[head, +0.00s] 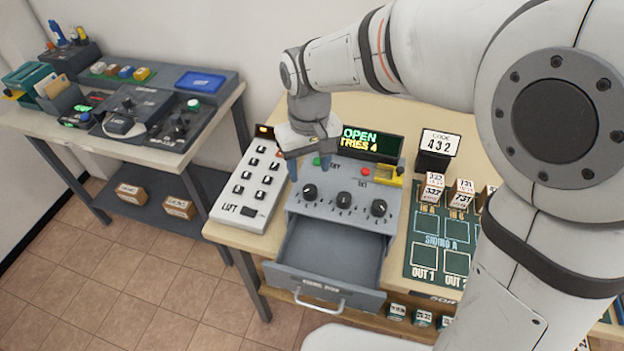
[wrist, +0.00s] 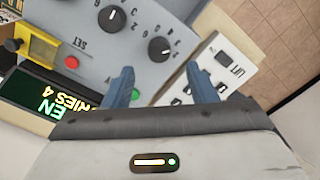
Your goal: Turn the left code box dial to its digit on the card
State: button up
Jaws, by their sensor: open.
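The grey code box (head: 327,215) has three black dials in a row. The left dial (head: 309,192) is the nearest one to my fingers; it also shows in the wrist view (wrist: 160,48), and the digit it points at is too small to tell. The middle dial (head: 344,200) and right dial (head: 379,208) sit beside it. The card (head: 439,142) stands behind at the right and reads CODE 432. The display (head: 372,143) reads OPEN, TRIES 4. My gripper (head: 308,172) is open and empty just behind the left dial, its blue fingers (wrist: 160,67) apart, with no visible contact.
The box's drawer (head: 327,250) is pulled out and looks empty. A panel of buttons marked LIFT (head: 245,185) stands close at the left. A green board (head: 440,235) and small labelled boxes (head: 463,195) are at the right. A red button (head: 365,171) sits behind the dials.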

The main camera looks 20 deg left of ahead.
aim_at(310, 189)
notch_tip(310, 189, down, 6)
jog(key=shift+f, duration=0.25)
jog(key=c, duration=1)
jog(key=shift+n, duration=0.4)
jog(key=n, duration=0.2)
jog(key=shift+n, duration=0.4)
jog(key=shift+r+n+b, duration=0.1)
jog(key=shift+n+b, duration=0.4)
jog(key=shift+n, duration=1.6)
